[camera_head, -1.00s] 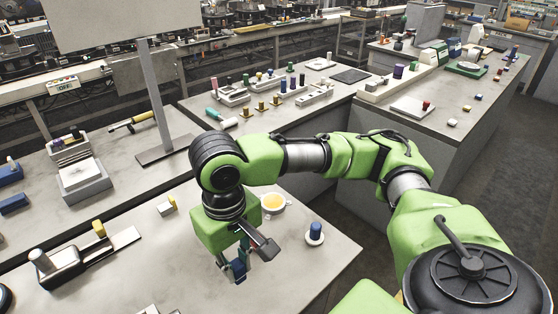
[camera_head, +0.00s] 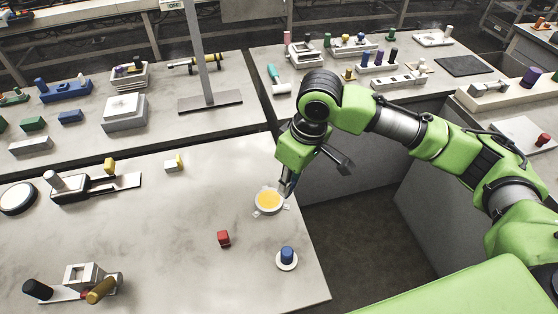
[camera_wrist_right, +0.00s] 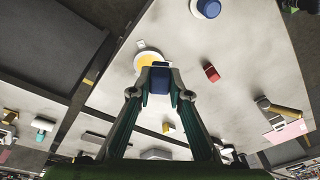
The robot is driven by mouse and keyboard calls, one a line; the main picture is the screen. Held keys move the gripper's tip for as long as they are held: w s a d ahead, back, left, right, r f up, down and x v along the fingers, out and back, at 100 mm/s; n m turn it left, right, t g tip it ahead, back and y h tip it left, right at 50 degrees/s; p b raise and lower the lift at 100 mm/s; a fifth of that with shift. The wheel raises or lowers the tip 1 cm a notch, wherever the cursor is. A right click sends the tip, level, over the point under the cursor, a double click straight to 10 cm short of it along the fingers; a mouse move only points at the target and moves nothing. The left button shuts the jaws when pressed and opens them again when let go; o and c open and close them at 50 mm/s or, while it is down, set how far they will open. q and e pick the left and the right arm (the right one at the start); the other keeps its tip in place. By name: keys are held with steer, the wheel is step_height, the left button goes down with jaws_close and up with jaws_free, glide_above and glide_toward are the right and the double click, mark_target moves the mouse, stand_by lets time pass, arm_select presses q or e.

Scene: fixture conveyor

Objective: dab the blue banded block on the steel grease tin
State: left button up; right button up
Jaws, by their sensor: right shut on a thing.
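The steel grease tin (camera_head: 268,201) is a small round pale cup with yellow grease inside, near the table's right edge. It also shows in the right wrist view (camera_wrist_right: 141,45), partly hidden behind the block. My right gripper (camera_head: 287,189) is at the tin's right rim in the head view. My left gripper is not in view.
A red block (camera_head: 223,239) and a blue peg (camera_head: 287,254) on a white round base stand nearer the front. A pale block with a yellow part (camera_head: 174,164) lies further left. The table between is mostly clear.

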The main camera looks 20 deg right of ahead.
steer(key=w+f+n+b, duration=0.1)
steer(key=w+f+n, duration=0.1)
steer(key=f, duration=0.1)
steer(key=w+a+f+n+y+b, duration=0.1)
steer(key=w+f+n, duration=0.1)
steer(key=f, duration=0.1)
steer(key=w+f+n+g+y+b, duration=0.1)
steer(key=w+f+n, duration=0.1)
steer(key=w+f, duration=0.1)
steer(key=shift+w+a+f+n, duration=0.1)
steer(key=shift+a+f+n, duration=0.3)
steer(key=shift+f, duration=0.15)
steer(key=shift+f+b, duration=0.3)
steer(key=shift+f, duration=0.2)
stand_by(1.2)
steer(key=shift+f+p, duration=0.1)
steer(key=shift+p, duration=0.3)
stand_by(1.7)
step_height(320, 180, up, 7)
steer(key=p, duration=0.7)
